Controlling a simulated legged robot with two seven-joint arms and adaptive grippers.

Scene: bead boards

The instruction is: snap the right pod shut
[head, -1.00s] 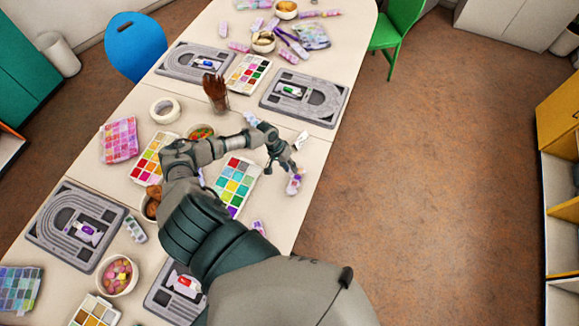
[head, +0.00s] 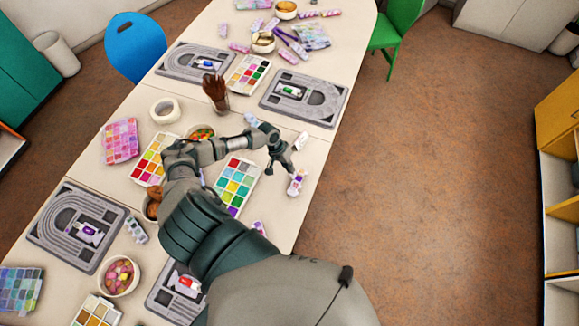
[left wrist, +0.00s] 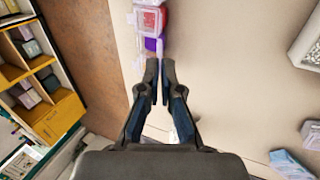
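A small strip of clear pods (head: 296,184) lies at the table's right edge in the head view. In the left wrist view the pod strip (left wrist: 150,22) shows red and purple contents, and a pale lilac piece sticks out towards the fingers. Whether each lid is up or down is too small to tell. My left gripper (head: 283,172) is just beside the strip. In the left wrist view its fingertips (left wrist: 160,68) are almost together, with a narrow gap and nothing seen between them, just short of the strip. My right gripper is not in view.
A colour bead box (head: 235,187) lies left of the gripper. A small white piece (head: 301,140) lies beyond it near the edge. Grey bead boards (head: 304,108), bowls (head: 118,275) and a jar of brushes (head: 216,92) crowd the table. The floor to the right is clear.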

